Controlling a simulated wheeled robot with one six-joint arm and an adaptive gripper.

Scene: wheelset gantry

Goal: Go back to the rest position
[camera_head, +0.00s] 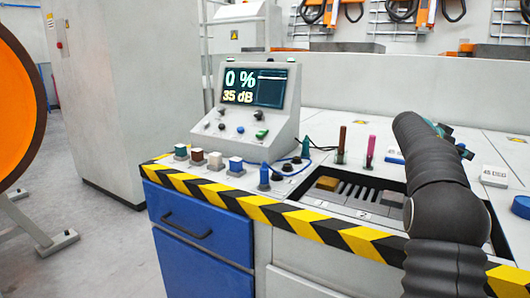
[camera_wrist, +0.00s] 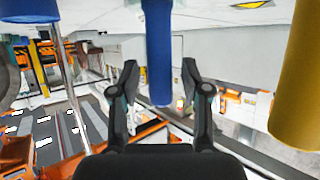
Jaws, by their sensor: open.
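My gripper (camera_wrist: 160,82) shows in the wrist view with its two dark fingers spread apart. A blue cylinder (camera_wrist: 158,45) appears between the fingertips in the picture, with gaps on both sides; I cannot tell its depth. In the head view my dark arm rises at the right over the workbench (camera_head: 330,130). It covers part of the recessed tray (camera_head: 350,202), and my fingers cannot be made out there.
A console (camera_head: 252,105) reads 0 % and 35 dB. Several small blocks, a blue peg (camera_head: 264,176), a brown peg (camera_head: 341,140) and a pink peg (camera_head: 370,150) stand on the bench. A yellow cylinder (camera_wrist: 298,80) is close at right in the wrist view.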

